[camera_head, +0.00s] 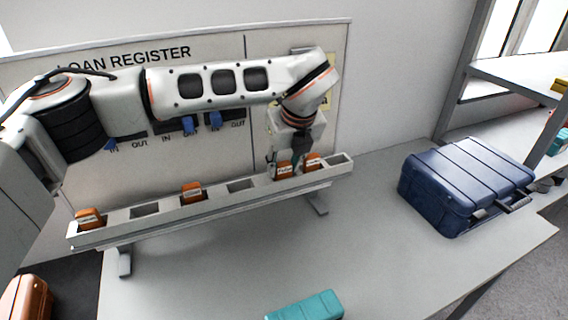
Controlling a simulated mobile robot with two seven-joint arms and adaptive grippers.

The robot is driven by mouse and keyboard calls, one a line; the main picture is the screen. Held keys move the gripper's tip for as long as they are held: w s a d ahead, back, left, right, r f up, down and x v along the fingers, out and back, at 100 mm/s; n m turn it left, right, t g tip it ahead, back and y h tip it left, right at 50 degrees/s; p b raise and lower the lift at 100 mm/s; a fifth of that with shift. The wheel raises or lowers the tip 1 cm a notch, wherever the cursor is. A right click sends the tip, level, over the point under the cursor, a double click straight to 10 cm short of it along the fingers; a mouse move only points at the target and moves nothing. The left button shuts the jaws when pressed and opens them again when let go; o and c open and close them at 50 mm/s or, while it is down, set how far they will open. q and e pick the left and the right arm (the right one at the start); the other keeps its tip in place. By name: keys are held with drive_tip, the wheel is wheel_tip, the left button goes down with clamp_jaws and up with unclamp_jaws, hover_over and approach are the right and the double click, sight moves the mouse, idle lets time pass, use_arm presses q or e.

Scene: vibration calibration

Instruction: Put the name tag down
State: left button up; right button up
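A long grey slotted rack (215,205) stands on the table and holds several orange name tags. One tag (88,218) is at the rack's left end, one (191,192) near its middle, and two, a tag (284,170) and its neighbour (312,162), close together near the right end. My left gripper (286,158) points down at the right part of the rack, with its dark fingers at the left one of these two tags. Whether the fingers press on that tag or stand apart from it is too small to tell. My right gripper is out of view.
A "LOAN REGISTER" board (330,60) with blue pieces (188,124) stands behind the rack, partly hidden by my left arm. A dark blue case (465,185) is on the table's right. A teal object (305,306) lies at the front. The table between them is clear.

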use_arm(q)
drive_tip(key=shift+o, duration=0.5)
drive_tip(key=shift+r, duration=0.1)
drive_tip(key=shift+r, duration=0.35)
drive_tip(key=b+v, duration=0.1)
drive_tip(key=v, duration=1)
drive_tip(key=shift+s, duration=0.3)
drive_tip(key=shift+d+r, duration=0.1)
drive_tip(key=shift+d, duration=0.05)
